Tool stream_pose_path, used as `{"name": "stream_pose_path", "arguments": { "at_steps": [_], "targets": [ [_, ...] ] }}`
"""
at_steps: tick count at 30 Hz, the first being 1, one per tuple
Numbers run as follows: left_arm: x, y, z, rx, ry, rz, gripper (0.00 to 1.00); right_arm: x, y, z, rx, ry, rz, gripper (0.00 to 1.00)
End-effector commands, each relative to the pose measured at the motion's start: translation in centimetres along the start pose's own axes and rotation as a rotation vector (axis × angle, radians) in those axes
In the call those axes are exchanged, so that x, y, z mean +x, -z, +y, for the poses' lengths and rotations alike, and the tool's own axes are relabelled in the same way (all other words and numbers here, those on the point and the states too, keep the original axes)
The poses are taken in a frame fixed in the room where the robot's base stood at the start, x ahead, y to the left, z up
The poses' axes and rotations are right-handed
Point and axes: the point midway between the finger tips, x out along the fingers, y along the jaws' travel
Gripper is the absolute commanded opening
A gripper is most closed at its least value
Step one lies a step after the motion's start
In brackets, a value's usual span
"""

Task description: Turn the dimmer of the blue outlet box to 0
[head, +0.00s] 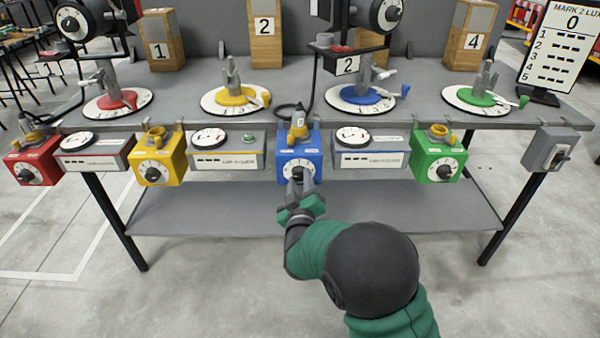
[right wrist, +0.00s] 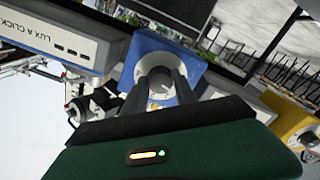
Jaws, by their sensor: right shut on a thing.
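The blue outlet box (head: 299,156) hangs at the front edge of the table, in the middle of the head view. A dark plug with a yellow part sits on its top. Its round white dimmer dial faces me; in the right wrist view the dial (right wrist: 160,78) shows between and around my fingers on the blue box (right wrist: 188,58). My right gripper (head: 297,183) reaches up to the dial and is shut on the dimmer knob; the fingers (right wrist: 164,92) also show in the right wrist view. The fingers hide most of the knob and scale. My left gripper is not in view.
Red (head: 33,160), yellow (head: 159,155) and green (head: 439,156) outlet boxes hang along the same edge, with white meter boxes (head: 227,153) between them. A grey switch box (head: 549,149) is at the right end. A scoreboard (head: 562,45) stands on the table at right.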

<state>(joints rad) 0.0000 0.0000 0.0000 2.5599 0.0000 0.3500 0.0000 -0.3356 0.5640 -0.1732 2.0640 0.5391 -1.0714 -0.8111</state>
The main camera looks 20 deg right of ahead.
Motion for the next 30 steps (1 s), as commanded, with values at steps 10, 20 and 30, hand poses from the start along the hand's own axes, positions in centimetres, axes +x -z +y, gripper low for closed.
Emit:
{"name": "stream_pose_path", "arguments": {
  "at_steps": [10, 20, 30],
  "targets": [
    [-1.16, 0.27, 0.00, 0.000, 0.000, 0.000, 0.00, -0.04, 0.08, -0.23, -0.078, 0.005, 0.002, 0.00],
    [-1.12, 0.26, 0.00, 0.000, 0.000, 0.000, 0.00, -0.04, 0.04, -0.29, -0.079, 0.006, 0.002, 0.00],
    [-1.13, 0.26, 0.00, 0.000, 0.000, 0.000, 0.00, -0.03, 0.03, -0.13, -0.078, 0.003, 0.001, 0.55]
  ]
}}
